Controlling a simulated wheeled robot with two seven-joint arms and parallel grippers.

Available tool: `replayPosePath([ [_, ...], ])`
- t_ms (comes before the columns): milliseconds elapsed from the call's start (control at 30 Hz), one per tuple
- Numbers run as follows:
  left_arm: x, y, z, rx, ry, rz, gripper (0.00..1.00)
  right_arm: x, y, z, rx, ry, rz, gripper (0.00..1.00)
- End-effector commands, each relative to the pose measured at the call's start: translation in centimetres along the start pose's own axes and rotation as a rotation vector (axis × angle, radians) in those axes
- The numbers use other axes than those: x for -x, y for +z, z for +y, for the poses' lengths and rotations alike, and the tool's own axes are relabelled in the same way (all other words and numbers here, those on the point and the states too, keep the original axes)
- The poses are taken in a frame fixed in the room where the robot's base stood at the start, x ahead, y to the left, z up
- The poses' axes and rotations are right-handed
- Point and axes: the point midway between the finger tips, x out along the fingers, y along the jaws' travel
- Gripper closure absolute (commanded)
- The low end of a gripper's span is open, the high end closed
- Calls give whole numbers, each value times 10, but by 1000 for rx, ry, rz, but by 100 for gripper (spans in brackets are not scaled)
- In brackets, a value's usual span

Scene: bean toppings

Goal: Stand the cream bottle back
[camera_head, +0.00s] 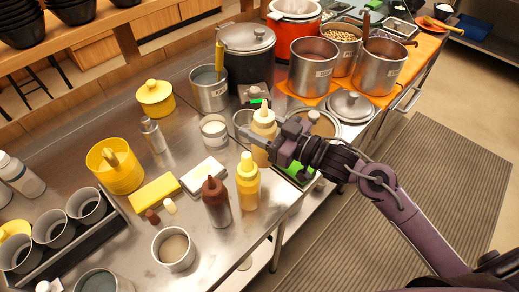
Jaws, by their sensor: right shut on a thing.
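The cream bottle (262,124) is a pale cream squeeze bottle with a pointed nozzle. It is upright near the middle of the steel counter, behind a yellow squeeze bottle (248,182). My right gripper (262,142) comes in from the right and is shut on the cream bottle, hiding part of its side. I cannot tell whether the bottle's base touches the counter. A dark brown squeeze bottle (216,203) stands left of the yellow one. My left gripper is not in view.
A small white-rimmed cup (214,131) and a steel pot (209,89) stand left of the cream bottle. A yellow block (155,192) and a white block (203,175) lie to the left. Steel pots (313,66) stand at the back right. The counter's front edge is close to the bottles.

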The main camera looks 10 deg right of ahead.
Motion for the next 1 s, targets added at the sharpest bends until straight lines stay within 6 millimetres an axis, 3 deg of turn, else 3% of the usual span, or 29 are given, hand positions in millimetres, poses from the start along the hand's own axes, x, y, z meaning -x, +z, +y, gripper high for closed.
replayPosePath([
  [100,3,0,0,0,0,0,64,0,24,0,-2,1,1,55],
  [367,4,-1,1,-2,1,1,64,0,49,0,-1,0,2,55],
  [533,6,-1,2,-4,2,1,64,1,75,0,-1,1,1,55],
  [1000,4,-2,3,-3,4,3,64,1,87,0,1,-1,2,55],
])
